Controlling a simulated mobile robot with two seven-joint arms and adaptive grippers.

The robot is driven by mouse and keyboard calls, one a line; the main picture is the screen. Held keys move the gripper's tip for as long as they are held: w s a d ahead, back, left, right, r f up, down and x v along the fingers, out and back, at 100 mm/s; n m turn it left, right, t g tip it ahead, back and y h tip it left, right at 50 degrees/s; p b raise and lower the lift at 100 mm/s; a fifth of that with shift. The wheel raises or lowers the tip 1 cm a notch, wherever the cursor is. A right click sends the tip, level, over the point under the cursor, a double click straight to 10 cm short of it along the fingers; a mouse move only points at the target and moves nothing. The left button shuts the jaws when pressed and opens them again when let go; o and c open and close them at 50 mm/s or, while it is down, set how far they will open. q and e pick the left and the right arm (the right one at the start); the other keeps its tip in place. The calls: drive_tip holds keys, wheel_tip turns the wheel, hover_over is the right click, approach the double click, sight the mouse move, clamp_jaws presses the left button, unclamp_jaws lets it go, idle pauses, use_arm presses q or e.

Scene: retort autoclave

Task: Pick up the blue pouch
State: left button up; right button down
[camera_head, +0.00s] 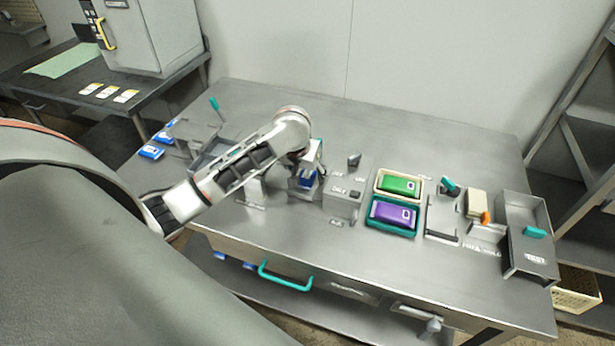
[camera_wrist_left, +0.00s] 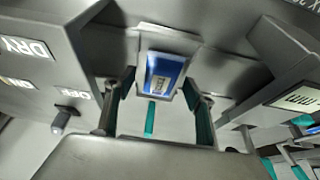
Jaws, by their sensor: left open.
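A blue pouch (camera_wrist_left: 165,72) with a white label sits in a grey holder, ahead of and between the fingers of my left gripper (camera_wrist_left: 159,92) in the left wrist view. The gripper is open, and the fingers stand on either side of the pouch; I cannot tell whether they touch it. In the head view the blue pouch (camera_head: 308,179) shows only partly, below my left gripper (camera_head: 310,168) and left of a grey box. My left arm hides part of the holder. My right gripper is not in view.
A grey box (camera_head: 342,204) stands just right of the gripper. Further right are a green pouch (camera_head: 399,184) and a purple pouch (camera_head: 392,213) in trays, then a grey bin (camera_head: 529,262). More blue packs (camera_head: 151,152) lie at the left. The table front is clear.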

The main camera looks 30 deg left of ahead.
use_arm(q)
drive_tip(key=c, duration=1.2)
